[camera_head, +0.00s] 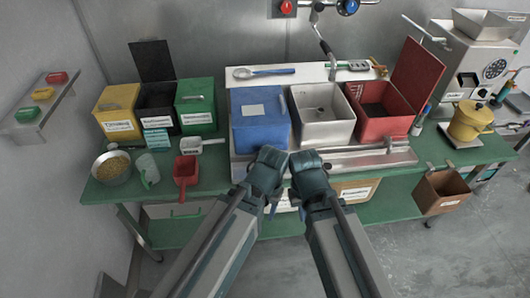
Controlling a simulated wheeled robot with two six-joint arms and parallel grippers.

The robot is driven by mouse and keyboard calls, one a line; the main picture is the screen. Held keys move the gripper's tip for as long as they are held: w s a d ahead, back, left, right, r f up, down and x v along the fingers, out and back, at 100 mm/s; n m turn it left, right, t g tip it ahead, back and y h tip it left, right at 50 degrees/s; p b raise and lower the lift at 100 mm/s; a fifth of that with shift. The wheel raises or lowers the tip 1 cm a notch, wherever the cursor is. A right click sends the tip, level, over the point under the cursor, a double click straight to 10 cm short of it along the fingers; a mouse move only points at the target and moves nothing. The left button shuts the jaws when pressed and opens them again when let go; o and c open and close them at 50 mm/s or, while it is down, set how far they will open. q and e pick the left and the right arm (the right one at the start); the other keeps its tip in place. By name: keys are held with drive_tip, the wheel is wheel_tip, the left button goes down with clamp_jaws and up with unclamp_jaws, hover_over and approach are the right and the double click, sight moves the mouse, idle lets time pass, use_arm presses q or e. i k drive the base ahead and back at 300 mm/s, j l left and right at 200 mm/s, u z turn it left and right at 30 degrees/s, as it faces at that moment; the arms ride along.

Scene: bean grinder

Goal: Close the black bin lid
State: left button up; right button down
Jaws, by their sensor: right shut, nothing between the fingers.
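The black bin (158,101) stands on the green table at the back left, between a yellow bin (117,106) and a green bin (195,106). Its black lid (152,61) stands open, raised upright at the back of the bin. My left gripper (268,161) is in front of the blue bin (259,119), well to the right of the black bin; its fingers are too hidden to tell their state. My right gripper (305,161) is beside it, in front of the white bin (322,112), shut and empty. Neither gripper touches the lid.
A red bin (381,106) with a raised red lid (416,76) stands right of the white bin. A shelf (42,108) is on the left wall.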

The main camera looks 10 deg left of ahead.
sight(152, 59)
drive_tip(key=i+j+u, duration=0.1)
drive_tip(key=j, duration=0.3)
drive_tip(key=i+j+u, duration=0.1)
drive_tip(key=j, duration=0.3)
drive_tip(key=i+j, duration=0.15)
drive_tip(key=j, duration=0.25)
drive_tip(key=i+j+u, duration=0.15)
drive_tip(key=j, duration=0.25)
drive_tip(key=i+j+u, duration=0.1)
drive_tip(key=j, duration=0.25)
